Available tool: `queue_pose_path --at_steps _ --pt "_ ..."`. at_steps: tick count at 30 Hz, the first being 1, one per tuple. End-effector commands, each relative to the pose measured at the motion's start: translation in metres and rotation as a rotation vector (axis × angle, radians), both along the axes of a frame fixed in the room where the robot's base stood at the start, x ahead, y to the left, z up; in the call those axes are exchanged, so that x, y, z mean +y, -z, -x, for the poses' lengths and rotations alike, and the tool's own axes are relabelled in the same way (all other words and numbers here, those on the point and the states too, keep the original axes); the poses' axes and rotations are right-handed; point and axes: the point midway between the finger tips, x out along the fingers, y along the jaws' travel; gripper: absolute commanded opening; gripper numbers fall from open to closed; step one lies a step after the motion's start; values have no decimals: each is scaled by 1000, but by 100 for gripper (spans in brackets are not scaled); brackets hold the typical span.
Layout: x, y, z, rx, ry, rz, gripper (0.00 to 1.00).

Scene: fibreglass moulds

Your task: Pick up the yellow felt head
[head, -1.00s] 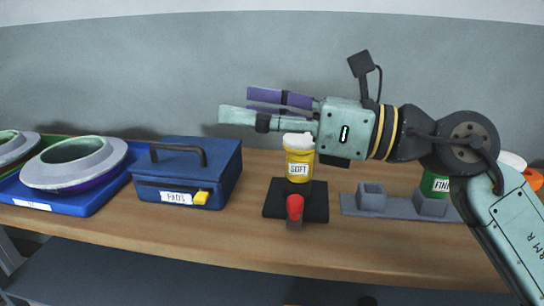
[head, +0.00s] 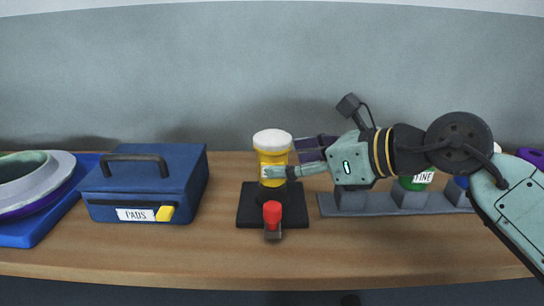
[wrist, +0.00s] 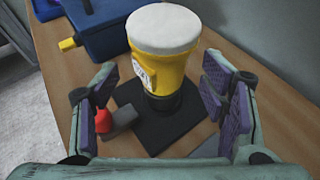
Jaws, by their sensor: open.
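The yellow felt head (head: 272,150) stands upright on a black square stand (head: 248,216), with a round white top. It also shows in the wrist view (wrist: 165,65), with part of its label visible on the left side. My gripper (head: 282,160) is open at the head's height. In the head view, its near finger crosses in front of the yellow body. In the wrist view, its purple-padded fingers (wrist: 160,85) lie on either side of the head, with visible gaps. The far finger is partly hidden behind the head in the head view.
A red-topped lever (head: 272,213) sits at the stand's front. A blue PADS case (head: 187,185) is to the left, beside a blue tray (head: 35,232) holding a grey ring mould. A grey rack (head: 330,208) with coloured heads is to the right, below my arm.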

Motion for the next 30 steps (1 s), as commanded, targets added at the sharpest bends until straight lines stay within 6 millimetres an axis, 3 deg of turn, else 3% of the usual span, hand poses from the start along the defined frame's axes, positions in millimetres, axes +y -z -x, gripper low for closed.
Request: queue_pose_path --at_steps 10,19,30 --pt "33 17 -27 0 -3 1 66" --pt "36 20 -30 -1 0 -1 66" --pt "36 20 -30 0 -1 -1 42"
